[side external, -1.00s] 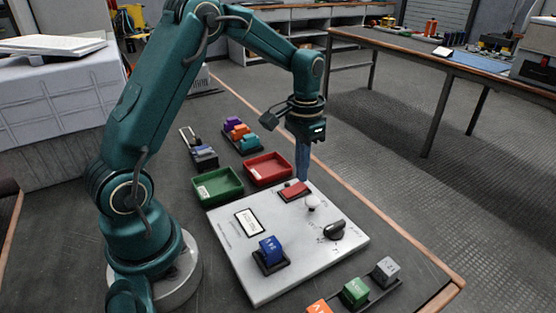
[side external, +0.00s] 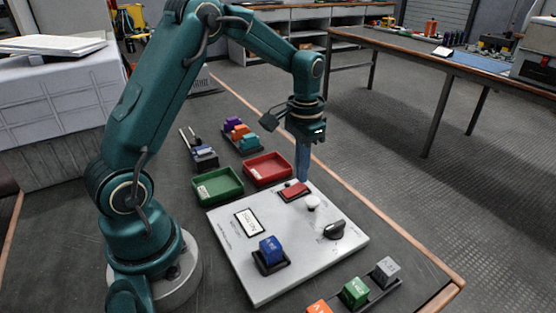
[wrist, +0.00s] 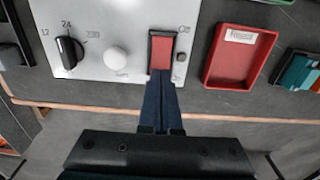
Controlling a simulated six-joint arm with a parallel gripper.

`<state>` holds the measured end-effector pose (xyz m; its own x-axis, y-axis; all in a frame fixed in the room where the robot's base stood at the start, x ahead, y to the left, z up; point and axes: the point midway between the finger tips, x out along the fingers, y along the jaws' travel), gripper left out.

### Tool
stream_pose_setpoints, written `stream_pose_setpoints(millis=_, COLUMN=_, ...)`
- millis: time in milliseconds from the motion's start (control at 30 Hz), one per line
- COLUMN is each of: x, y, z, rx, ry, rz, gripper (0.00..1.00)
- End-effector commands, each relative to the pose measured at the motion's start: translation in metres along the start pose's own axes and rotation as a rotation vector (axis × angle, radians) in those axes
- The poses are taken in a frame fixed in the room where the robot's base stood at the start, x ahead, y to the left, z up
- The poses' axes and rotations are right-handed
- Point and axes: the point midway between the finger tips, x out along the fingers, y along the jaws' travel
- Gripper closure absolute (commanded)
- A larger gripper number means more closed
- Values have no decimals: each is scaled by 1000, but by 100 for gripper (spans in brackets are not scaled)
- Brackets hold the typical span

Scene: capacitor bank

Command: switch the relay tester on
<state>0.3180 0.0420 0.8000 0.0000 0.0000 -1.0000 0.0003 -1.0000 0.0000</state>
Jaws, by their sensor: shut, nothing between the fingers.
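The relay tester is a pale grey panel (side external: 288,262) lying on the bench. Its red rocker switch (side external: 294,191) sits in a black frame near the panel's far edge; it also shows in the wrist view (wrist: 162,52). My gripper (side external: 302,178) points down with its fingers shut and empty, right at the rocker's far end. In the wrist view the shut fingertips (wrist: 160,78) meet the near end of the rocker and hide that end. I cannot tell whether they touch it. A white round button (wrist: 117,58) and a black knob (wrist: 69,52) are beside it.
A red tray (side external: 268,169) and a green tray (side external: 218,186) stand just beyond the panel. A blue block (side external: 270,249) sits in a holder on the panel. Several colored blocks stand in racks nearby. The bench edge is close to my gripper.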

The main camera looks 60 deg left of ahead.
Motion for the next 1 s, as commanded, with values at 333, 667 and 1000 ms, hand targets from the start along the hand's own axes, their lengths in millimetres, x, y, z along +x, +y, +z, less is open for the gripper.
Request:
stream_pose_setpoints(millis=333, x=6, y=0, z=0, rx=0, ry=-1, rz=0, gripper=100)
stream_pose_setpoints(millis=667, x=10, y=0, z=0, rx=0, ry=-1, rz=0, gripper=100)
stream_pose_setpoints(millis=1000, x=15, y=0, z=0, rx=0, ry=-1, rz=0, gripper=100)
